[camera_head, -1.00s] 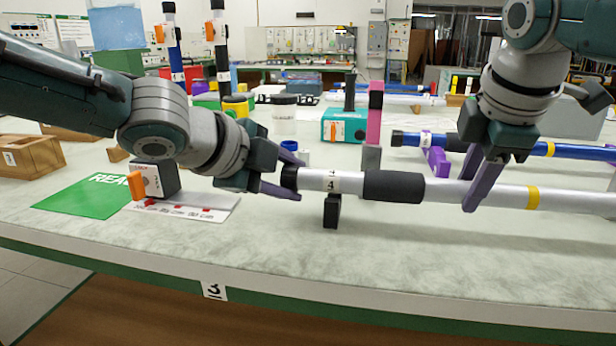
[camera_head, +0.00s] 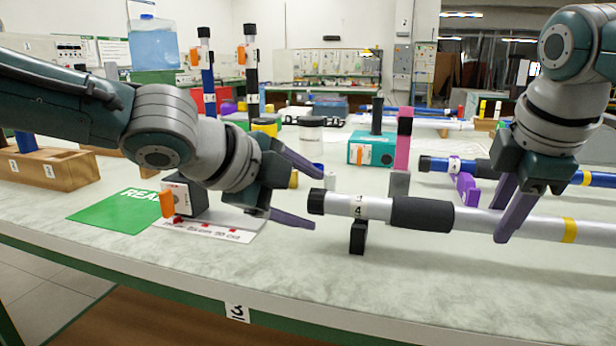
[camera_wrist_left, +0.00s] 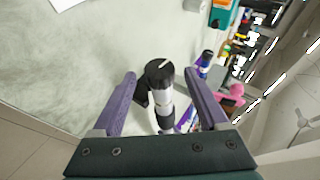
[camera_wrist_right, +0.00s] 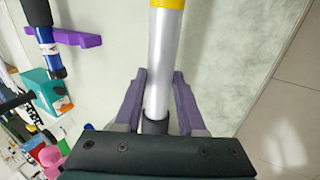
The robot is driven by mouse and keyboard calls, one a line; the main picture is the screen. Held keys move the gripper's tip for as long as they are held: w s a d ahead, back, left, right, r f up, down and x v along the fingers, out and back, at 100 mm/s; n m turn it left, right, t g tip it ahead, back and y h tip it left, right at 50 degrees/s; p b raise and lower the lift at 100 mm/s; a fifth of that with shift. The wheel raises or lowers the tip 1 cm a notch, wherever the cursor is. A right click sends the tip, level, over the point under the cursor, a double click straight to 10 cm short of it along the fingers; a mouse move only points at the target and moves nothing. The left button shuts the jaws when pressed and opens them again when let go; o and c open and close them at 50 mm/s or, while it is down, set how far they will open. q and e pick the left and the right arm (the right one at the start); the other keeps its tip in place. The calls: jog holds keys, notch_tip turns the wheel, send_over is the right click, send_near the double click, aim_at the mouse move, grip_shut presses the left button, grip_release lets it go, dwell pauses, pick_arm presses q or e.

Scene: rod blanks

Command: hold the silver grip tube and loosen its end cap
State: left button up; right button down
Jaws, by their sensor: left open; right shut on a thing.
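The silver grip tube (camera_head: 477,220) lies level above the table, with a black grip sleeve, a number 4 label and a yellow band. Its black end cap (camera_head: 316,201) is on the left end and shows a white mark in the left wrist view (camera_wrist_left: 159,73). My left gripper (camera_head: 315,198) is open, its purple fingers on either side of the cap's end and apart from it. My right gripper (camera_head: 507,212) is shut on the tube just right of the black sleeve; the tube also runs between its fingers in the right wrist view (camera_wrist_right: 157,95).
A black support (camera_head: 357,238) stands under the tube's left part. A blue tube (camera_head: 485,168) lies behind on a purple rest (camera_head: 467,188). A green mat (camera_head: 122,207), white card (camera_head: 205,236) and dark block with an orange tab (camera_head: 184,194) lie left. The front table strip is clear.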

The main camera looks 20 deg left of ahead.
pick_arm(q)
jog(key=v, duration=0.9)
jog(key=shift+f, duration=0.15)
